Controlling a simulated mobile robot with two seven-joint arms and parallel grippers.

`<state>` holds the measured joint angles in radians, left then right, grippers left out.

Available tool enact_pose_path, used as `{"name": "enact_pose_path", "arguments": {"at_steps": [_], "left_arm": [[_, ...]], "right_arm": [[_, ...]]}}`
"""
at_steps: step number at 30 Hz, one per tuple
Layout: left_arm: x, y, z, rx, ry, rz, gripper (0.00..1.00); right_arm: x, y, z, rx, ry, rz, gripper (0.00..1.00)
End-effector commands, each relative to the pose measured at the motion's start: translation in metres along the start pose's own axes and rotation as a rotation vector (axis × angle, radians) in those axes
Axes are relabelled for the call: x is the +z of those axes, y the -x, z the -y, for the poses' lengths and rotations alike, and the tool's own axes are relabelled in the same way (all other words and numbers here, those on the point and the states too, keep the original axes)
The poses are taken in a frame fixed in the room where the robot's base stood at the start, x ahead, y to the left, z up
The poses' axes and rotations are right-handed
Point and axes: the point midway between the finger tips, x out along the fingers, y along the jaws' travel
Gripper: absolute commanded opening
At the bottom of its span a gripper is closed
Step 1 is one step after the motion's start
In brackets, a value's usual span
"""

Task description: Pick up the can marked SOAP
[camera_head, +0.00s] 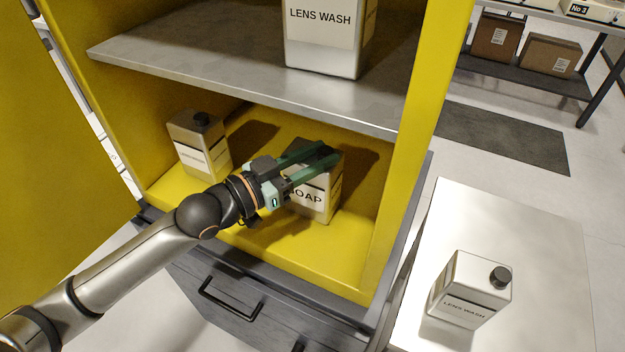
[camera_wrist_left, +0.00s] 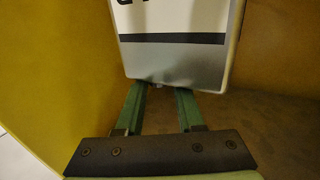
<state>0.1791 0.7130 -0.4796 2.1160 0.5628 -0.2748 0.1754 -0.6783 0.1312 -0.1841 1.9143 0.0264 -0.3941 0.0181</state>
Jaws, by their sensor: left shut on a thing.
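The can marked SOAP (camera_head: 322,200) is a squared metal can with a white label and a dark band. It stands in the lower compartment of the yellow cabinet (camera_head: 352,272), partly covered by my gripper, so its first letter and its top are hidden. My left gripper (camera_head: 328,156) reaches in from the left with green fingers across the can's top and is shut on it. In the left wrist view the can (camera_wrist_left: 180,62) fills the top centre, at the tips of the fingers (camera_wrist_left: 158,100). I cannot tell whether its base touches the cabinet floor. My right gripper is out of view.
Another capped can (camera_head: 197,158) stands left in the same compartment. The grey shelf (camera_head: 215,60) above carries a LENS WASH can (camera_head: 322,45). Another LENS WASH can (camera_head: 470,288) stands on the white table (camera_head: 545,235) at right. The cabinet's right post (camera_head: 418,130) bounds the opening.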

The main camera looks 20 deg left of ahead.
Motion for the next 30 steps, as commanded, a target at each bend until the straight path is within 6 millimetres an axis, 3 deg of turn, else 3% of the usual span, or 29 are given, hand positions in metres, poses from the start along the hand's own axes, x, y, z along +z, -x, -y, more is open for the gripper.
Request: {"name": "enact_pose_path", "arguments": {"at_steps": [17,30], "left_arm": [[0.000,0.000,0.000,0.000,0.000,0.001,0.00],[-0.012,0.000,0.000,0.001,-0.006,-0.012,0.00]], "right_arm": [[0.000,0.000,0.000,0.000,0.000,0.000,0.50],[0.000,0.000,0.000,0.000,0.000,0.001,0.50]]}}
